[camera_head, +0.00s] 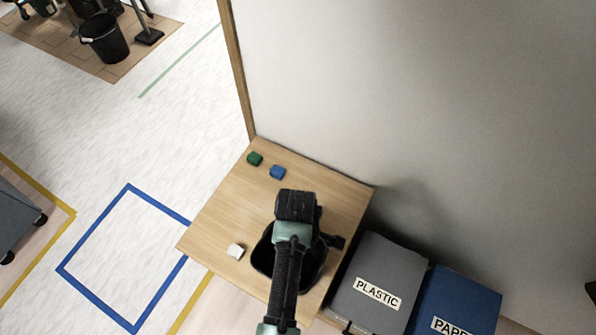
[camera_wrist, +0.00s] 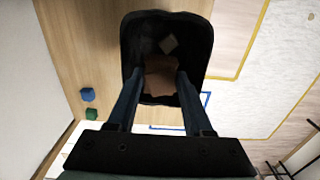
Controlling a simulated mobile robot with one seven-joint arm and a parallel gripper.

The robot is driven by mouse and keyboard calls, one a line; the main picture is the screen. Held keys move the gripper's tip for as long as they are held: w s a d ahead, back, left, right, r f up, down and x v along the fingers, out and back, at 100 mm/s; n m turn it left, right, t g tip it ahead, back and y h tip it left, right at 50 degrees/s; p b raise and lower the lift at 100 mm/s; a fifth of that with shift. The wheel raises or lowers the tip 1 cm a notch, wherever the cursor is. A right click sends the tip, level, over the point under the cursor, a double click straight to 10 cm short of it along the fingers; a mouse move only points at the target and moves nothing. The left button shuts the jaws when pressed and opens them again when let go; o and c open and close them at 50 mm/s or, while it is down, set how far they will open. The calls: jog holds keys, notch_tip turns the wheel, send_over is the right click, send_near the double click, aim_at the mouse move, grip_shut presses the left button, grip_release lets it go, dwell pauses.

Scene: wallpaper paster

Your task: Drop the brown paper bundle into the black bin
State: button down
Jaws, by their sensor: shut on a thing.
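The black bin (camera_head: 262,258) stands on the wooden table, partly covered by my arm in the head view. In the wrist view the bin's open mouth (camera_wrist: 197,40) lies beneath my fingers. My gripper (camera_wrist: 161,74) is shut on the brown paper bundle (camera_wrist: 160,86), which sits between the fingertips over the bin opening. In the head view the bundle and my fingertips are hidden by my arm. A small grey-brown piece (camera_wrist: 168,43) shows inside the bin, beyond the bundle. I cannot tell how far the bundle is above the bin floor.
Green (camera_head: 255,159) and blue (camera_head: 277,172) blocks lie at the wooden table's (camera_head: 215,228) back, and a white block (camera_head: 236,251) lies left of the bin. A grey PLASTIC bin (camera_head: 378,270) and a blue PAPER bin (camera_head: 462,300) stand to the right. A wall rises behind.

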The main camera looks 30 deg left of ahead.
jog(key=shift+f+b, duration=2.05)
jog(key=shift+f, duration=0.2)
jog(key=shift+c, duration=1.1)
grip_release()
jog(key=shift+r, duration=0.15)
notch_tip(320, 180, up, 11)
jog(key=shift+r, duration=0.15)
jog(key=shift+r+p, duration=0.8)
jog(key=shift+p, duration=0.1)
